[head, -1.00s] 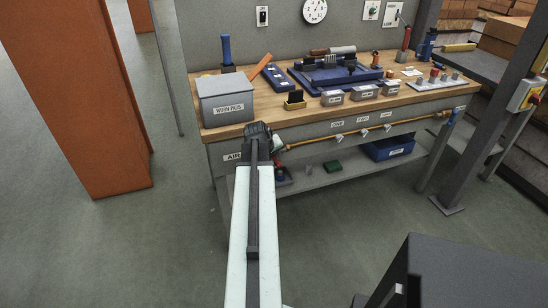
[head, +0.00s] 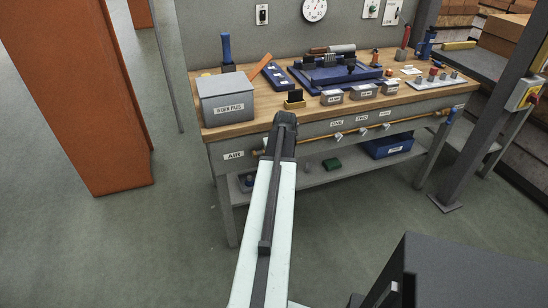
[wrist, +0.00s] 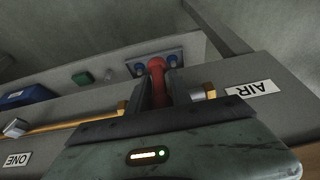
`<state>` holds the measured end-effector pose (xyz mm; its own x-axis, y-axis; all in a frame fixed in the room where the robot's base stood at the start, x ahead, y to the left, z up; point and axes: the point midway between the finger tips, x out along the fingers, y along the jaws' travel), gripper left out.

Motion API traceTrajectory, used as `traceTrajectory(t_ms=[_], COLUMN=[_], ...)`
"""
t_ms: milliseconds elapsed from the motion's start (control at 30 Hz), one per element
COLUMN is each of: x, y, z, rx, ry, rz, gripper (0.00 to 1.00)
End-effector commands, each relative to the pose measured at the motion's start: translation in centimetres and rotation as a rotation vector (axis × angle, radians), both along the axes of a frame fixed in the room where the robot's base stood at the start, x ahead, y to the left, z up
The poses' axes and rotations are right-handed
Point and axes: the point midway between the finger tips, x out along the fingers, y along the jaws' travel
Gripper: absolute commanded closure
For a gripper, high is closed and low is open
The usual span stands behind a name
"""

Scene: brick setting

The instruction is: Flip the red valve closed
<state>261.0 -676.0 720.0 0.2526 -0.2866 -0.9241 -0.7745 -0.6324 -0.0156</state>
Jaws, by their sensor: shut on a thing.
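The red valve's handle (wrist: 157,82) shows in the wrist view between the two fingers of my gripper (wrist: 158,90), which is shut on it. The handle points across the line of the brass pipe (wrist: 62,122), whose brass fittings (wrist: 209,90) show on both sides of the fingers. The valve's body is hidden by my gripper. In the head view my gripper (head: 281,136) is at the bench's front, right of the AIR label (head: 234,155), and hides the valve. The AIR label also shows in the wrist view (wrist: 252,89).
The workbench (head: 233,130) carries a grey box (head: 226,98), a blue tray (head: 335,76) and several small parts. Its lower shelf holds a blue bin (head: 388,146) and a green block (head: 331,164). An orange pillar (head: 85,90) stands left. The floor before the bench is clear.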

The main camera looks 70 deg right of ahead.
Motion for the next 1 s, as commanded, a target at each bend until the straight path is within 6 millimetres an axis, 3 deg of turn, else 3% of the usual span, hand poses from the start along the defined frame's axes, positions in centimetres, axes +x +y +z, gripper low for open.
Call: traceTrajectory(t_ms=[233, 267, 300, 667, 1000], x=[-0.2, -0.3, -0.2, -0.2, -1.4], y=[-0.1, -0.1, -0.1, 0.0, 1.5], z=[0.0, 0.0, 0.0, 0.3, 5.5], rx=[-0.001, -0.001, -0.001, -0.001, -0.001], ry=[0.004, 0.004, 0.004, 0.001, 0.002], rz=[-0.002, -0.002, -0.002, -0.002, -0.002], gripper=[1.00, 0.72, 0.64, 0.64, 0.64])
